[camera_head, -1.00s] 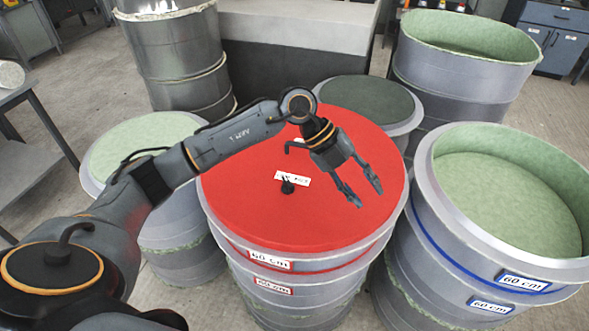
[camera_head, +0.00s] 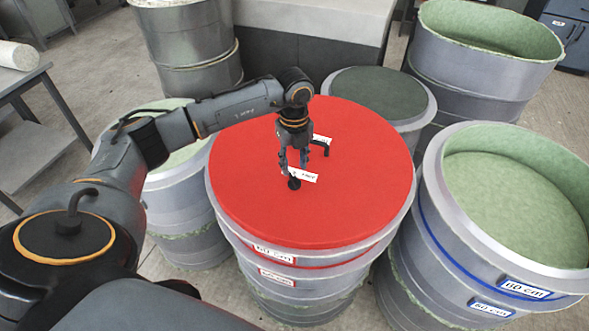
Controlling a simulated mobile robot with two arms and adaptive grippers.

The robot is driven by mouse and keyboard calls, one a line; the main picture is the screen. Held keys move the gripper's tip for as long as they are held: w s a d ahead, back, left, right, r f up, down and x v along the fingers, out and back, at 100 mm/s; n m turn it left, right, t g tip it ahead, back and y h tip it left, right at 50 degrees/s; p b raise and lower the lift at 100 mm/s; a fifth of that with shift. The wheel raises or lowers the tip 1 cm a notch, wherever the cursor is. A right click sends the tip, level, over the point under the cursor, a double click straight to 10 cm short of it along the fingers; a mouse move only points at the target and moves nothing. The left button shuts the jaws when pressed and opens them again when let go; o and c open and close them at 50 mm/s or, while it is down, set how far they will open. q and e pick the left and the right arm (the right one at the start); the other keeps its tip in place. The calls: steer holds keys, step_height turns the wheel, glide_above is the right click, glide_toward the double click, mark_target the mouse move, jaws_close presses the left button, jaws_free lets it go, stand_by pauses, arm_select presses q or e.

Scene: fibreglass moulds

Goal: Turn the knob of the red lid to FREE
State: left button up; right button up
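The red lid (camera_head: 350,205) lies flat on a grey drum-shaped mould in the middle of the view. A small black knob (camera_head: 294,184) stands on the lid beside a white label (camera_head: 304,174), whose print is too small to read. A second black fitting (camera_head: 325,149) with its own white label (camera_head: 321,138) is farther back on the lid. My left gripper (camera_head: 294,169) points down over the lid, with its fingers apart just above and behind the front knob. I cannot tell whether a finger touches the knob. My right gripper is out of view.
An open mould with a green inside (camera_head: 515,205) stands close on the right, another (camera_head: 490,35) behind it. A dark-topped mould (camera_head: 380,95) stands behind the lid. A grey table (camera_head: 35,150) is at the left.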

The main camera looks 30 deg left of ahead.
mark_target(295, 178)
arm_select(q)
steer(key=shift+d+f+p, duration=0.1)
steer(key=shift+f+p, duration=0.3)
steer(key=shift+f, duration=1.85)
steer(key=shift+c, duration=0.2)
jaws_close()
